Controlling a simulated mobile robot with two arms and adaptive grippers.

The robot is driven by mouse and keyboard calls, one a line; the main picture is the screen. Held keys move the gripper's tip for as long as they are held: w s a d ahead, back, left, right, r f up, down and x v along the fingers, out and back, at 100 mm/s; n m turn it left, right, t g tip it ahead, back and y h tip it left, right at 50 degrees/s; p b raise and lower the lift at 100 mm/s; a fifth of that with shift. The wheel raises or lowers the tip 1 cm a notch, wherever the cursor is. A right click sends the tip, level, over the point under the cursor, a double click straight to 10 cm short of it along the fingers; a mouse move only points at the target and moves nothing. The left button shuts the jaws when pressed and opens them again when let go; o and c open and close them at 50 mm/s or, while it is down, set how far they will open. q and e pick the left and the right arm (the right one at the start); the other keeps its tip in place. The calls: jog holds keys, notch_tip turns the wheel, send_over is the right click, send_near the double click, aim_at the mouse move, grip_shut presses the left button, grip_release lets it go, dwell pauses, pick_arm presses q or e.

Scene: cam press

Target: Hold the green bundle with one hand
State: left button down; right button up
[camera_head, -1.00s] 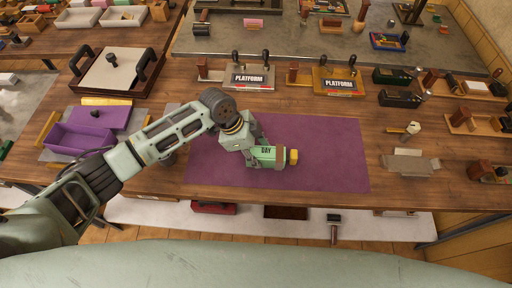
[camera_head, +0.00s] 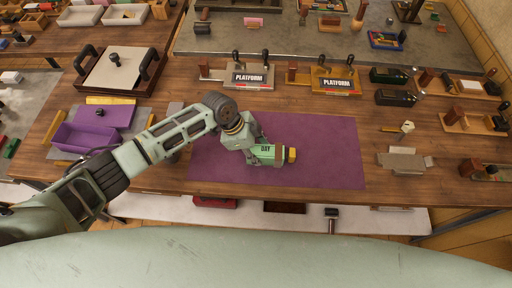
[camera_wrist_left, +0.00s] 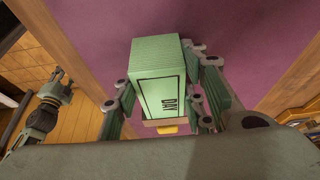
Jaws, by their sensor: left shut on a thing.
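The green bundle (camera_head: 270,152), marked "DAY", is at the purple mat (camera_head: 320,165) on the wooden bench in the head view. A yellow piece (camera_head: 292,154) shows at its right end. My left gripper (camera_head: 256,152) is shut on the bundle from its left side. In the left wrist view the bundle (camera_wrist_left: 158,62) sits between the two green fingers of my left gripper (camera_wrist_left: 163,100). I cannot tell whether the bundle touches the mat. My right gripper is not in view in the head view.
Two "PLATFORM" stands (camera_head: 249,78) (camera_head: 335,82) are behind the mat. A purple open box (camera_head: 88,138) is at the left, and a grey cardboard piece (camera_head: 403,160) lies to the right. The right part of the mat is clear.

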pick_arm(q)
jog(key=shift+s+f, duration=0.2)
jog(key=shift+f, duration=0.05)
jog(key=c, duration=1.6)
grip_release()
jog(key=o, duration=0.6)
jog(key=shift+w+r, duration=0.1)
jog(key=shift+w, duration=0.05)
jog(key=shift+r, duration=0.15)
jog(key=shift+w+a+r, duration=0.1)
jog(key=shift+a+r, duration=0.05)
jog(key=shift+r, duration=0.25)
jog(key=v, duration=1.1)
